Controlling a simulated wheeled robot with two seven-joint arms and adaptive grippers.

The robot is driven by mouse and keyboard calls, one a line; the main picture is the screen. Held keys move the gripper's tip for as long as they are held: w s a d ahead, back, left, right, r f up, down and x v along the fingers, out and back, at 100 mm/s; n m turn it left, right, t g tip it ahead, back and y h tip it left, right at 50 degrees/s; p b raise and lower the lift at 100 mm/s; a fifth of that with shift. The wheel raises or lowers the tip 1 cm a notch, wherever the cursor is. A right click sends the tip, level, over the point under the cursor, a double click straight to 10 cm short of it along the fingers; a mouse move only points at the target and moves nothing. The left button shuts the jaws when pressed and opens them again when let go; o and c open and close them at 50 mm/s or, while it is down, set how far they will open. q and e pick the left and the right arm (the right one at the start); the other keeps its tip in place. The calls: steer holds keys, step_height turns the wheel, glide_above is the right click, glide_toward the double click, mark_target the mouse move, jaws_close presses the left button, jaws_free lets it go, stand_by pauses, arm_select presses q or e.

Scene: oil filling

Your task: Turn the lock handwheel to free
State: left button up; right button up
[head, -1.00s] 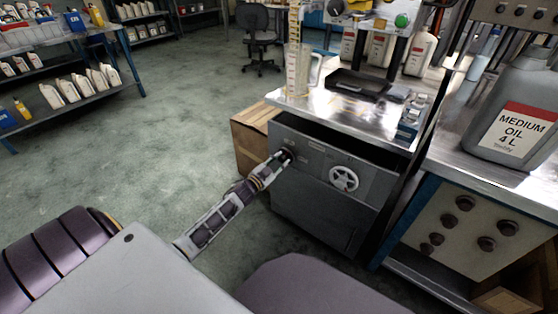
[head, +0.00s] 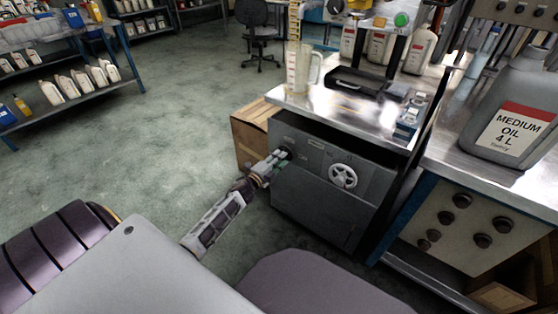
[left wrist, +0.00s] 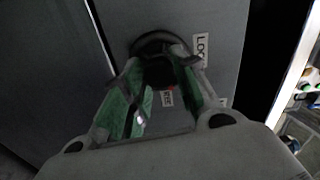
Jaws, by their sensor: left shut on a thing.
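The lock handwheel is a small dark round knob on the upper left of the grey cabinet front (head: 330,205). It shows in the left wrist view as a black knob (left wrist: 160,48) beside a "LOCK" label (left wrist: 202,48), with a smaller label (left wrist: 167,98) below it. My left gripper (head: 283,157) is at this knob. In the left wrist view its green-padded fingers (left wrist: 158,82) are shut on the knob, one on each side, and cover part of it. A white spoked wheel (head: 343,176) sits apart, to the right. My right gripper is not in view.
A measuring jug (head: 300,68) and black tray (head: 355,83) stand on the metal bench top above. A cardboard box (head: 249,136) sits left of the cabinet. A large oil can (head: 512,110) stands on the right bench. The floor at left is open.

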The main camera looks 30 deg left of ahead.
arm_select(q)
steer(key=m, duration=0.3)
steer(key=shift+d+b, duration=0.1)
steer(key=shift+b, duration=0.25)
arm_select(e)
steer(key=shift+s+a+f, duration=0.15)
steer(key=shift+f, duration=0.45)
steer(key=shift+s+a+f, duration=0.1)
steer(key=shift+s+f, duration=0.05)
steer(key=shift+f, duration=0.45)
arm_select(q)
steer(key=shift+f, duration=0.1)
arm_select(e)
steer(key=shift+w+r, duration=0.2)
arm_select(q)
steer(key=o, duration=1)
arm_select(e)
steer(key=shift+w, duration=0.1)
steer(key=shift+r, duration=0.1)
arm_select(q)
steer(key=shift+s, duration=0.2)
